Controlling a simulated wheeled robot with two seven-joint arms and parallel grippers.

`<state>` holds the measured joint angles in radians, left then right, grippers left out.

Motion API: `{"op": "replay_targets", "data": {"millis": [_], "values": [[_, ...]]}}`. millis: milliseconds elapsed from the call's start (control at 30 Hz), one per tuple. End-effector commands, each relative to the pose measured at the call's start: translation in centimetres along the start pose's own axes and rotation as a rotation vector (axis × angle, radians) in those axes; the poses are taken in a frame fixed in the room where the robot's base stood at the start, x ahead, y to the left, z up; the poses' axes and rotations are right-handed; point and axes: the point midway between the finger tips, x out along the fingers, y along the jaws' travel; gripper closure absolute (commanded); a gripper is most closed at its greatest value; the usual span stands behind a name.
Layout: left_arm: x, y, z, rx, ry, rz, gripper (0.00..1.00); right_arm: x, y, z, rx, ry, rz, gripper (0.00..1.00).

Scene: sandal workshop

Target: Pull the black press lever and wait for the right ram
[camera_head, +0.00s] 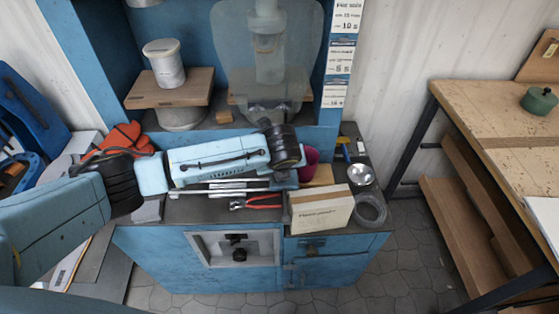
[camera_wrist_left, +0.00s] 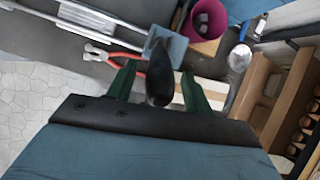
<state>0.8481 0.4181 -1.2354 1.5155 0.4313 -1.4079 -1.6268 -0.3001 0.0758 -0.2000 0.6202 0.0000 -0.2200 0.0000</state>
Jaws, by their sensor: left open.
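My left arm comes in from the left in the head view and reaches across the press bench. In the left wrist view, my left gripper (camera_wrist_left: 158,69) is open. Its two green fingers stand on either side of the black press lever (camera_wrist_left: 160,82), whose rounded knob is between them; I cannot tell whether they touch it. In the head view the lever and fingertips are hidden behind my wrist. The right ram (camera_head: 268,62) stands behind a clear shield, above the right-hand station. My right gripper is not in view.
A wooden block (camera_head: 170,88) and white cylinder (camera_head: 164,63) are at the left station. A wooden table (camera_head: 490,110) stands right.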

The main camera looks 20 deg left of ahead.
Motion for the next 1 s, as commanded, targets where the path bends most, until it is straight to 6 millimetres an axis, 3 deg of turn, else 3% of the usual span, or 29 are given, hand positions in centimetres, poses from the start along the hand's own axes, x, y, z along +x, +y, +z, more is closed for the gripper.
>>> {"op": "replay_targets", "data": {"millis": [533,700,1000], "values": [[-10.7,0.0,0.1,0.002,-0.002,-0.003,0.49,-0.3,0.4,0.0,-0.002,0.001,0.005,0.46],[-12.2,0.0,0.0,0.001,-0.001,0.000,0.49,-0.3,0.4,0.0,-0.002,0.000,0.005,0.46],[-12.5,0.0,0.0,0.001,0.000,0.000,0.49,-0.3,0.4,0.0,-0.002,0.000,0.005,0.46]]}}
